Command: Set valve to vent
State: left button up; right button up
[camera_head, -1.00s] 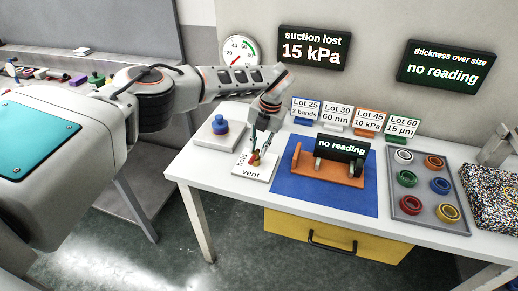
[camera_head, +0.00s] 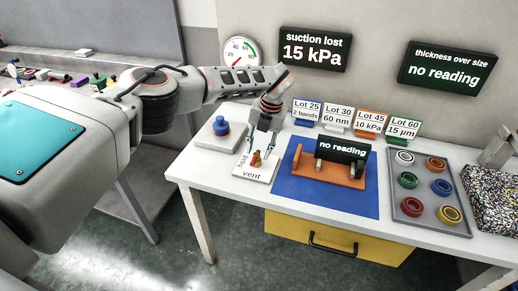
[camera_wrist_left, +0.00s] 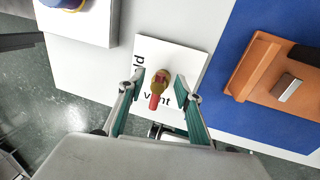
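The valve (camera_head: 256,159) sits on a white plate (camera_head: 247,170) at the left part of the table, marked "hold" at its left side and "vent" along its front. In the left wrist view, its red lever (camera_wrist_left: 154,101) points from the brass body (camera_wrist_left: 159,82) toward the word "vent". My left gripper (camera_head: 262,149) is over the valve with its fingers spread. In the left wrist view, the open fingers (camera_wrist_left: 160,80) stand on either side of the valve, with gaps between. My right gripper is not in view.
A blue knob (camera_head: 221,126) on a white block stands behind left of the valve. An orange fixture (camera_head: 342,181) on a blue mat (camera_head: 300,199) is close on the right. Lot cards (camera_head: 306,111) line the back. The wall display (camera_head: 313,48) reads "suction lost 15 kPa".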

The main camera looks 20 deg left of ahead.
pick_arm(q)
notch_tip(320, 180, up, 12)
jog(key=d, duration=0.2)
jog(key=shift+d+f, duration=0.15)
dwell(0.5)
